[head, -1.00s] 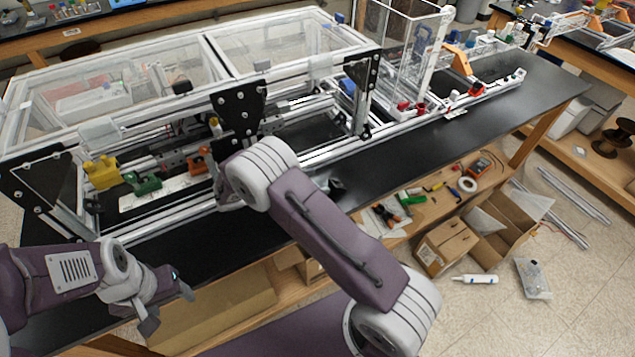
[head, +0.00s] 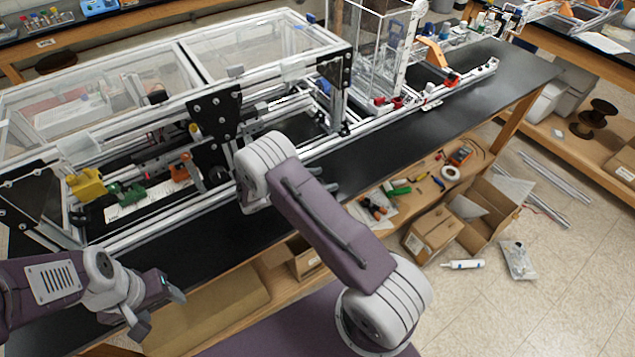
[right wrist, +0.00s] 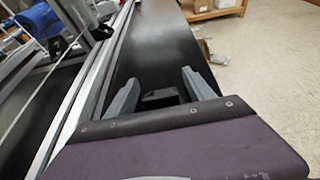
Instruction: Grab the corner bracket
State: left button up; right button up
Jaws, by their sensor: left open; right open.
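A small dark piece (right wrist: 160,97), which may be the corner bracket, lies low between the fingers of my right gripper in the right wrist view. It is mostly hidden by the gripper body, and its shape is hard to tell against the black tabletop. My right gripper (head: 322,178) is open over the black bench, in front of the extrusion frame; its two grey fingers stand apart in the right wrist view (right wrist: 160,80). I see no contact with the piece. My left gripper (head: 159,308) is open and empty near the front bench edge at lower left.
The extrusion frame (head: 150,222) with clear panels and black plates fills the back of the black bench (head: 400,140). Yellow (head: 88,185) and green (head: 125,192) parts sit inside it. Bare benchtop runs to the right. Boxes (head: 430,235) stand below.

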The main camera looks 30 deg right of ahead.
aim_at(325, 183)
grip_shut()
jog(key=shift+r, duration=0.15)
jog(key=r, duration=0.2)
jog(key=d+r, duration=0.1)
jog(key=r, duration=0.1)
jog(key=shift+s+r+b, duration=0.15)
jog(key=shift+r+b, duration=0.1)
jog(key=shift+b, duration=0.15)
jog(key=s+d+r+b, duration=0.1)
jog(key=s+d+r, duration=0.1)
jog(key=d+r, duration=0.4)
jog(key=d, duration=0.4)
jog(key=shift+s+d+r, duration=0.15)
jog(key=shift+d, duration=0.05)
